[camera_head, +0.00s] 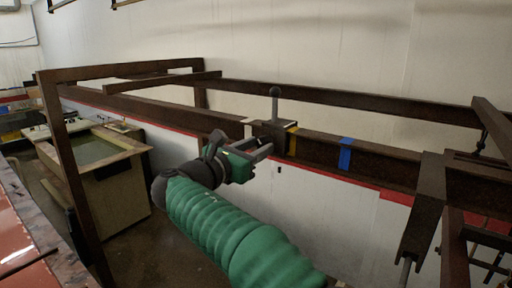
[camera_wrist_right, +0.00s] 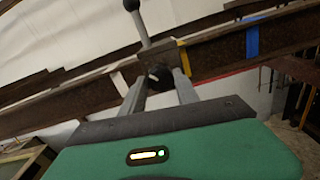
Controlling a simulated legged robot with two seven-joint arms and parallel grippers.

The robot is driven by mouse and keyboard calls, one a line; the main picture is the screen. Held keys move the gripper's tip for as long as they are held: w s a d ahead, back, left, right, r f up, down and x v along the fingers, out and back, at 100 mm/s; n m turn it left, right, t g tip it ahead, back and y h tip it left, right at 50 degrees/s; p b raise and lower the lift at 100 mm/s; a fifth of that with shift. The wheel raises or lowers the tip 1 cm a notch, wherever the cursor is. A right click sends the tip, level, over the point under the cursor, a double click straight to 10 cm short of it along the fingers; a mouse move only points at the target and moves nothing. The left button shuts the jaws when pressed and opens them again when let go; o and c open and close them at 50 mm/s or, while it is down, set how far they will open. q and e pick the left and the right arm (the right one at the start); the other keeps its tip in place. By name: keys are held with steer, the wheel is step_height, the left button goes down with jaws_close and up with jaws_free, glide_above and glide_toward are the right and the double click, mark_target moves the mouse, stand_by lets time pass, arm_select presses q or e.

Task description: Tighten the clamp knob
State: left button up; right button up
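The clamp (camera_head: 270,132) is a dark block on the brown rack rail (camera_head: 318,150), with a grey ball-topped lever (camera_head: 275,104) standing up from it. In the right wrist view the clamp (camera_wrist_right: 166,57) carries a round dark knob (camera_wrist_right: 158,75) with a white mark on its near face. My right gripper (camera_head: 262,148) reaches the clamp from the front. In the wrist view its two grey fingers (camera_wrist_right: 159,82) are apart, one on each side of the knob. I cannot tell whether they touch it. My left gripper is not in view.
White, yellow (camera_head: 292,140) and blue tape (camera_head: 345,154) marks sit along the rail. A brown upright post (camera_head: 424,208) stands to the right. A frame post (camera_head: 72,170) and a box-like bench (camera_head: 110,180) stand at left. A pale wall lies behind.

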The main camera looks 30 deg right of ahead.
jaws_close()
steer(key=shift+f+m+b, duration=0.1)
steer(key=shift+m+b, duration=1.1)
steer(key=shift+s+f+m+b, duration=0.15)
steer(key=shift+m+b, duration=2.6)
steer(key=shift+m, duration=2)
steer(key=shift+f+m+b, duration=0.15)
steer(key=shift+m+b, duration=2.6)
steer(key=shift+m, duration=2)
